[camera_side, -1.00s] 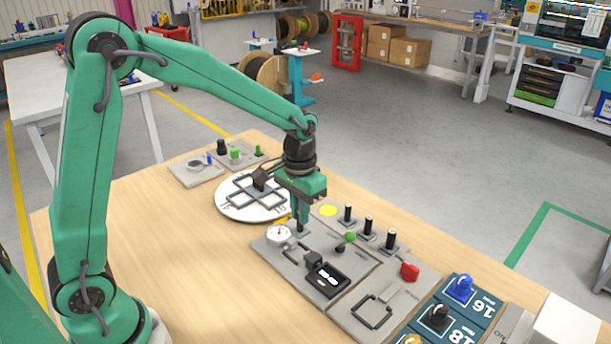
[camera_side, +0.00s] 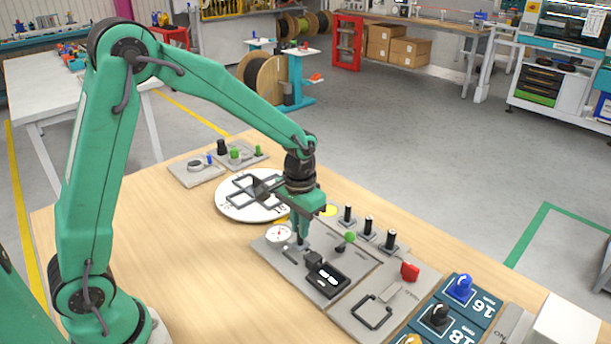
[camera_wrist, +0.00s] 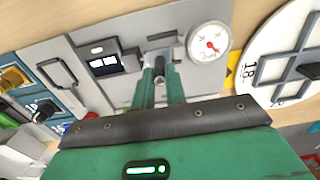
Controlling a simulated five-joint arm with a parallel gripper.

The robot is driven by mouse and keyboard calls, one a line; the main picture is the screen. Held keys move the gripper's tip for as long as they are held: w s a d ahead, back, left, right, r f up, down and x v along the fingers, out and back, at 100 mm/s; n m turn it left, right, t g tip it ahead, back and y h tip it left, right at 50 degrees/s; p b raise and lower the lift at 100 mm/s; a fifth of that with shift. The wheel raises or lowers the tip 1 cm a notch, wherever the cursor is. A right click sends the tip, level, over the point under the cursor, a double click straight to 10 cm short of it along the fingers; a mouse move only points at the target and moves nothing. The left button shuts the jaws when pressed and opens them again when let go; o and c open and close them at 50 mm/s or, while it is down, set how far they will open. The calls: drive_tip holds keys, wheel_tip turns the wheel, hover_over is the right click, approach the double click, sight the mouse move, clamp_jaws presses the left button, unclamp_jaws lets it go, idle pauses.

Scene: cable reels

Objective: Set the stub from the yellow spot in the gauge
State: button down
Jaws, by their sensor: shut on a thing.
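My gripper (camera_side: 300,238) is over the gauge (camera_side: 262,241), a grey plate with a round white dial (camera_side: 279,233) and a dark display (camera_side: 327,279). In the wrist view its green fingers (camera_wrist: 159,82) are shut on a small dark stub (camera_wrist: 159,70). The stub is between the fingertips, close above the gauge plate near the dial; I cannot tell whether it touches the gauge. The fingers hide most of it in the side view. The yellow spot (camera_side: 329,210) is bare where it shows, behind and right of the gripper.
A white round dial plate (camera_side: 235,207) lies left. The table's front left is clear.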

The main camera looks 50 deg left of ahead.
sight(298, 242)
drive_tip(key=shift+f, duration=0.15)
drive_tip(key=shift+f, duration=1.45)
drive_tip(key=shift+a, duration=0.4)
drive_tip(key=c, duration=1.3)
unclamp_jaws()
drive_tip(key=shift+c, duration=0.2)
drive_tip(key=shift+r, duration=0.1)
drive_tip(key=shift+r, duration=4)
